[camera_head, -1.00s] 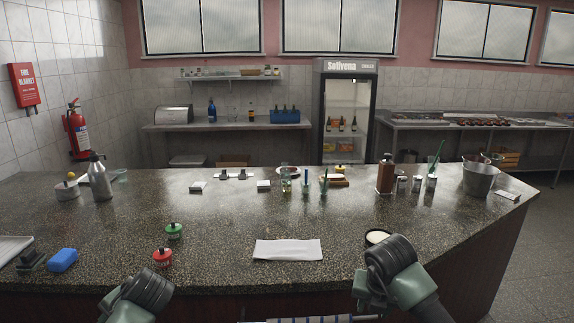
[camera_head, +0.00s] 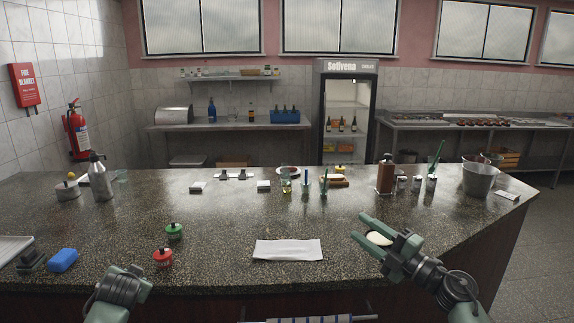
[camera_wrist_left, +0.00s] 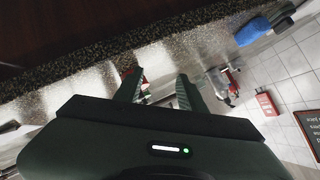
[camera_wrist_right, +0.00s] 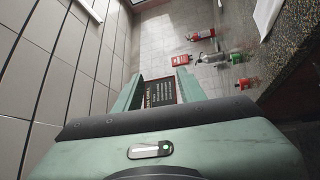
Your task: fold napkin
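The napkin (camera_head: 288,250) is a white rectangular cloth lying flat near the front edge of the dark speckled counter. A white strip, probably the same napkin (camera_wrist_right: 267,16), shows at the top of the right wrist view. My right gripper (camera_head: 364,231) is to the right of the napkin, apart from it, with its fingers spread and empty. My left gripper is low at the left front of the counter in the head view, its fingers hidden there. In the left wrist view, my left gripper (camera_wrist_left: 157,84) has its fingers apart with nothing held between them.
Bottles and containers line the back. The counter around the napkin is clear.

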